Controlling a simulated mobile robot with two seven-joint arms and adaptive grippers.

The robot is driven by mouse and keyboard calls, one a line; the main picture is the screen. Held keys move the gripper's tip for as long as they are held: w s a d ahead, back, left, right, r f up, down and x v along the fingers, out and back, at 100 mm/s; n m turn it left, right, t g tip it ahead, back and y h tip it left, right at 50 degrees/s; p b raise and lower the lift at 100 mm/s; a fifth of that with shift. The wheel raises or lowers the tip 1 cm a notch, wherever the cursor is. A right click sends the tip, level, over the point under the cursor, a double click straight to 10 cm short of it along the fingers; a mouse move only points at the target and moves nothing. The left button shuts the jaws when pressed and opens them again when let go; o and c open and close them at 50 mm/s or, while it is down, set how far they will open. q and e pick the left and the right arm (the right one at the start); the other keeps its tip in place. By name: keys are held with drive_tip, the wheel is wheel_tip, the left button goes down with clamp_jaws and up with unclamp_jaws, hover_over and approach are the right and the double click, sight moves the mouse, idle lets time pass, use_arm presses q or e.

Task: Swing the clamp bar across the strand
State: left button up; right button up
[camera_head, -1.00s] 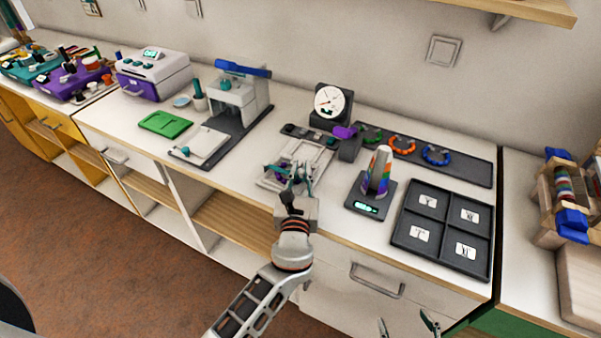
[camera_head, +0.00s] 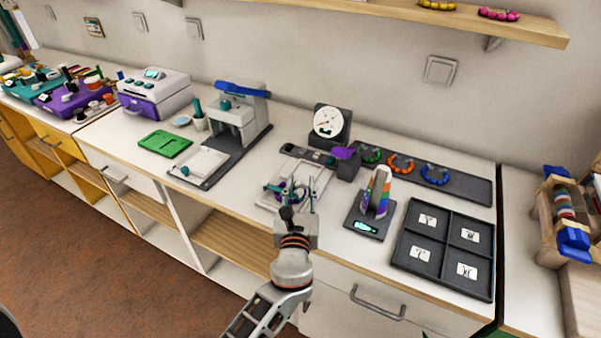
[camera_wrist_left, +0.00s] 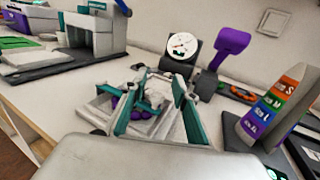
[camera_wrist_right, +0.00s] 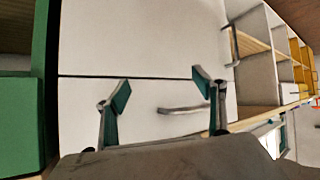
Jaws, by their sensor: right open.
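A pale grey bead fixture (camera_head: 268,207) lies at the counter's front edge, with purple beads on it; the beads (camera_wrist_left: 139,108) also show in the left wrist view. My left gripper (camera_head: 291,190) is just over the fixture. In the left wrist view its teal-padded fingers (camera_wrist_left: 155,97) are apart, with pale parts of the fixture seen between them. A purple-topped lever (camera_wrist_left: 232,45) stands on a grey block behind and to the right; I cannot tell whether it is the clamp bar. The strand is largely hidden by the fingers. My right gripper (camera_wrist_right: 162,92) is open and empty, facing drawer fronts.
A rainbow-striped stand (camera_head: 378,190) on a scale is right of the fixture, then a dark compartment tray (camera_head: 450,226). A dial gauge (camera_head: 328,121) stands behind. A white press (camera_head: 241,110) and a green board (camera_head: 165,144) are on the left.

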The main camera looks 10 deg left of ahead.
use_arm(q)
wheel_tip(320, 180, up, 9)
idle(0.3)
drive_tip(key=shift+f, duration=0.15)
drive_tip(key=s+a+f+n+g+y, duration=0.2)
drive_tip(key=s+a+f+n+g, duration=0.1)
drive_tip(key=s+a+f+n, duration=0.4)
drive_tip(key=s+a+f+n+g+y, duration=0.1)
drive_tip(key=s+a+f+n+g, duration=0.3)
drive_tip(key=a+n, duration=0.5)
drive_tip(key=s+a+f+n+g, duration=0.25)
drive_tip(key=s+a+n, duration=0.3)
drive_tip(key=s, duration=0.35)
drive_tip(key=s+a+f+n+g, duration=0.1)
drive_tip(key=s+a+f+n, duration=0.3)
drive_tip(key=s+n, duration=0.3)
drive_tip(key=d+f+n+t+h, duration=0.2)
drive_tip(key=d+f+h, duration=0.5)
drive_tip(key=d+f, duration=0.6)
drive_tip(key=d+t, duration=0.1)
drive_tip(key=d, duration=0.1)
drive_tip(key=shift+d+f+h, duration=0.2)
drive_tip(key=shift+d+h, duration=0.1)
drive_tip(key=shift+d, duration=0.1)
